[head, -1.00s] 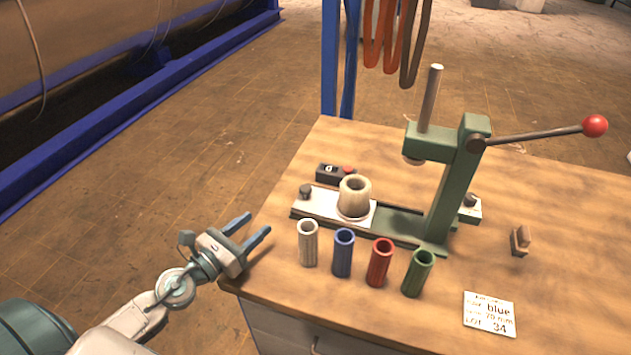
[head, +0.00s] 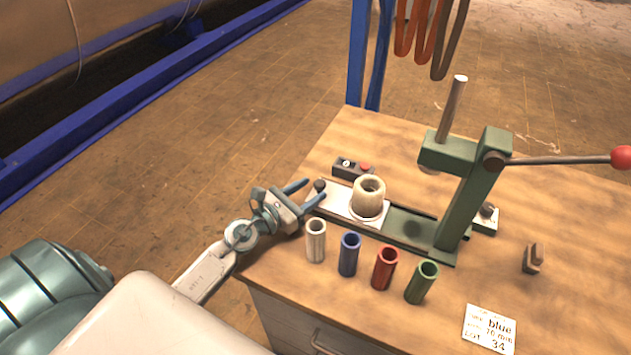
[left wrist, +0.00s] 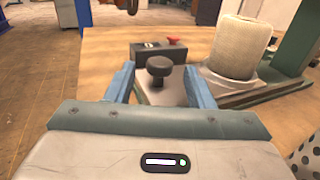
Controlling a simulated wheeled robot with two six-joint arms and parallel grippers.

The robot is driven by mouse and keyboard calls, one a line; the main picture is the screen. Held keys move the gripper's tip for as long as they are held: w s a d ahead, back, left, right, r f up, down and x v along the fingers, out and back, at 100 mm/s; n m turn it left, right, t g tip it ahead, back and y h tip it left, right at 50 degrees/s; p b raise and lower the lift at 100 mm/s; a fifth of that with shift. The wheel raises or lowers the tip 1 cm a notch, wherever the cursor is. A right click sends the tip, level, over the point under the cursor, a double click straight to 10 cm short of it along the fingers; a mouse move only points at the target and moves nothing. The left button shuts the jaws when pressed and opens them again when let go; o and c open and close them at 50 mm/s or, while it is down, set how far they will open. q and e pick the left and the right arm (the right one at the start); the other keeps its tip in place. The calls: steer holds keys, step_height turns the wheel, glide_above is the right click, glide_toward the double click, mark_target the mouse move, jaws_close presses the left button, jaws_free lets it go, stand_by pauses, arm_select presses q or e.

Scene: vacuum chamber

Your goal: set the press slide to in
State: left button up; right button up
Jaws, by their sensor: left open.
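The press slide (head: 336,199) is a pale plate on the green press base, drawn out to the left of the press. In the left wrist view the knob (left wrist: 159,70) shows between the two fingers, with gaps on both sides. The green press (head: 467,190) stands to the right, its ram above the base. My right gripper is not in view.
White, blue (head: 349,254), red and green tubes stand upright in front of the slide, close to my left gripper. A small black box with a red button (head: 352,169) lies behind the slide. A label card (head: 489,328) lies at the front right. The press lever reaches right.

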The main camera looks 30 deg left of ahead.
arm_select(q)
steer(key=shift+x, duration=1.3)
steer(key=shift+c, duration=0.4)
